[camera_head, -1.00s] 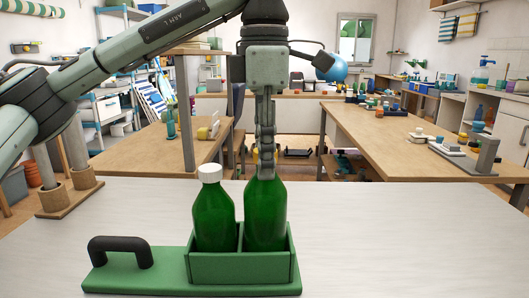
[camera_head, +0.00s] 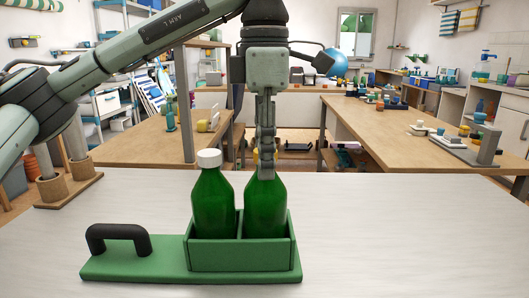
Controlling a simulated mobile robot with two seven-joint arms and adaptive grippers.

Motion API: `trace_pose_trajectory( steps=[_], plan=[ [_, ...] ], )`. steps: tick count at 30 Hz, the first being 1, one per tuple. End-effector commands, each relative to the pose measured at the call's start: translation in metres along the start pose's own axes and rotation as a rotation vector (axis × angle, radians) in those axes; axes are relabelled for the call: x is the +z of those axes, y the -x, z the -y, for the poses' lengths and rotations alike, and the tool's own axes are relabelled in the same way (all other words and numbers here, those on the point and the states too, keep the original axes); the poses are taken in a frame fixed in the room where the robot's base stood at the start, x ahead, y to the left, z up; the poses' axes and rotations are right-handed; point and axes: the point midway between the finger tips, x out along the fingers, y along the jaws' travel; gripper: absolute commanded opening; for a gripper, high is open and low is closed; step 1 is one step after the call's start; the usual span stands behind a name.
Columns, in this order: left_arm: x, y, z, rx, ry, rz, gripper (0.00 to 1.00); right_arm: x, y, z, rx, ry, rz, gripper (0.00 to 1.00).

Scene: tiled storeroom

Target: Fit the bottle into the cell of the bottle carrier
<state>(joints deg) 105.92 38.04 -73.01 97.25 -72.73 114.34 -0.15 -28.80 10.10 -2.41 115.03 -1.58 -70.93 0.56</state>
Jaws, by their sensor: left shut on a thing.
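The bottle carrier (camera_head: 240,258) is a green box on a green base with a black handle at its left, standing on the pale table. A green bottle with a white cap (camera_head: 213,205) stands upright in its left cell. My left gripper (camera_head: 266,170) points down and is shut on the top of a second green bottle (camera_head: 266,208). That bottle is upright, with its lower part behind the carrier's front wall in the right cell. My right gripper is not in view.
The pale table (camera_head: 400,240) is clear to the right of the carrier. Two brown cylinders on a board (camera_head: 66,188) stand at the table's left back edge. Wooden benches with small items (camera_head: 400,130) stand farther back.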

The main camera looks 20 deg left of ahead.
Motion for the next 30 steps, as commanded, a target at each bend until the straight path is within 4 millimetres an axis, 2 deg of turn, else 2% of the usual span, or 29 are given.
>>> trace_pose_trajectory(
  steps=[1,2,7,15,19,23,30],
  plan=[
    [0.0,-0.001,0.0,0.001,0.0,0.002,0.0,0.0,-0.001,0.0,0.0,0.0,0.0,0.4],
    [0.0,0.0,0.0,0.001,0.0,0.002,0.31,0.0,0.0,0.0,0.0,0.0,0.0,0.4],
    [0.0,0.0,0.0,0.001,0.0,0.001,0.52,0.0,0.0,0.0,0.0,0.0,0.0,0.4],
    [0.0,-0.001,0.0,0.0,0.0,-0.001,0.52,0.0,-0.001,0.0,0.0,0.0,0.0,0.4],
    [0.0,0.008,0.0,0.003,0.0,0.001,0.52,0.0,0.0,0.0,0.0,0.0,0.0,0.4],
    [0.001,0.03,0.0,0.005,0.002,0.003,0.52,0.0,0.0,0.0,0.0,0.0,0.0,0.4],
    [0.0,0.08,0.0,0.007,0.003,0.002,0.52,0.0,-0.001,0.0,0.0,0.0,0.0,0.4]
  ],
)
